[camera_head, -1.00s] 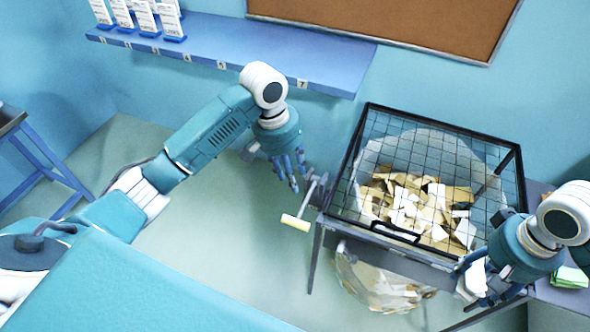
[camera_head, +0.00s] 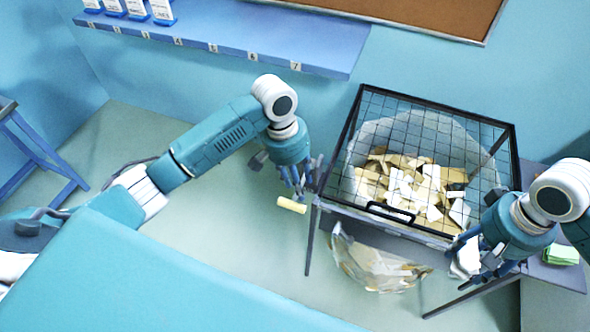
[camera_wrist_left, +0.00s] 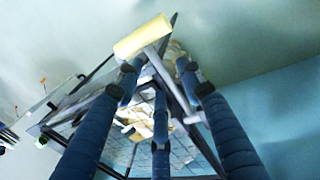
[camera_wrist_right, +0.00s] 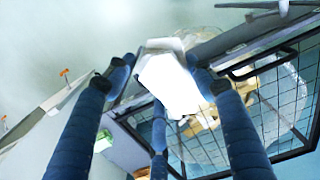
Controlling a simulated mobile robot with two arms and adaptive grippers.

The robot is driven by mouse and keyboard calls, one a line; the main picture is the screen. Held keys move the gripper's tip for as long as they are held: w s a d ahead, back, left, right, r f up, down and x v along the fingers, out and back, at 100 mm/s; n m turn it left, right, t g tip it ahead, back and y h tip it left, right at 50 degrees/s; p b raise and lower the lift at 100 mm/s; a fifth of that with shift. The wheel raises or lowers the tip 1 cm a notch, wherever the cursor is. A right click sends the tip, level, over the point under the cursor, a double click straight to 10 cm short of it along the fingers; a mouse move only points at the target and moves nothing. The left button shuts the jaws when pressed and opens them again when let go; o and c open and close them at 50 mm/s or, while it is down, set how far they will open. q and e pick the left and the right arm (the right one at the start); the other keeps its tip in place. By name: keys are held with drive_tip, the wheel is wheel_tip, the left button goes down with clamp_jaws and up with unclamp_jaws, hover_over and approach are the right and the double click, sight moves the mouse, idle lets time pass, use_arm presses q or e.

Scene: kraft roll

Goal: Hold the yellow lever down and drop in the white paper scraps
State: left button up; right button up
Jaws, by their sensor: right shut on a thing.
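The lever's pale yellow handle (camera_head: 291,205) sticks out at the left side of the mesh-topped bin; it also shows in the left wrist view (camera_wrist_left: 142,37). My left gripper (camera_head: 300,185) is open at the lever, its fingertips just short of the handle in the left wrist view; contact cannot be told. My right gripper (camera_head: 468,262) is shut on a white paper scrap (camera_wrist_right: 170,84) at the bin's front right corner, outside the lid. The black-framed mesh lid (camera_head: 390,211) looks shut. Under it, a clear bag holds many white and tan scraps (camera_head: 405,185).
A grey side table (camera_head: 560,275) with a green pad (camera_head: 561,254) stands right of the bin. A blue numbered shelf (camera_head: 230,35) runs along the wall, below a brown board (camera_head: 420,12). Floor left of the bin is clear.

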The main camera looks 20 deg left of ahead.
use_arm(q)
drive_tip(key=shift+d+f, duration=0.15)
drive_tip(key=shift+f, duration=0.45)
